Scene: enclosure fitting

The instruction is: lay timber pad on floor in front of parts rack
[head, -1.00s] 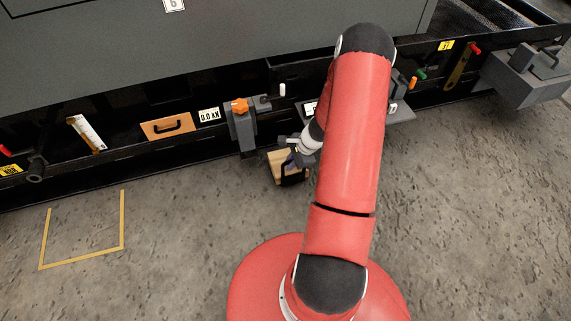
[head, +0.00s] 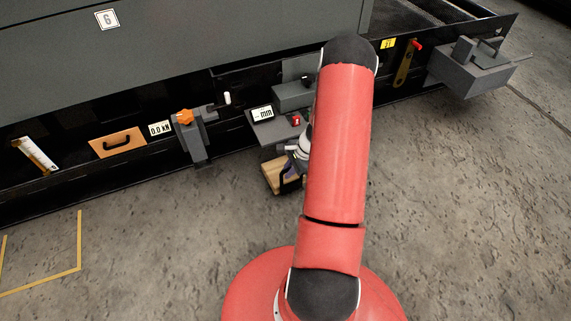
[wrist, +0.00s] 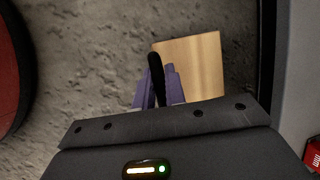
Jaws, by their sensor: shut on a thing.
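The timber pad (head: 276,178) is a pale wooden block with a black handle. My gripper (head: 291,166) is shut on it, by the handle as far as I can see, and my arm partly hides both. In the wrist view the pad's tan face (wrist: 205,65) lies beyond the purple fingers of my gripper (wrist: 158,88), with the black handle between them. The pad is over the concrete floor close to the front of the long black rack (head: 70,190); I cannot tell whether it touches the floor.
The rack holds an orange-brown board with a handle (head: 118,143), a clamp with an orange knob (head: 187,120) and a grey shelf with a display (head: 262,113). A grey block (head: 470,70) juts out at right. A yellow floor outline (head: 79,240) is at left, on clear floor.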

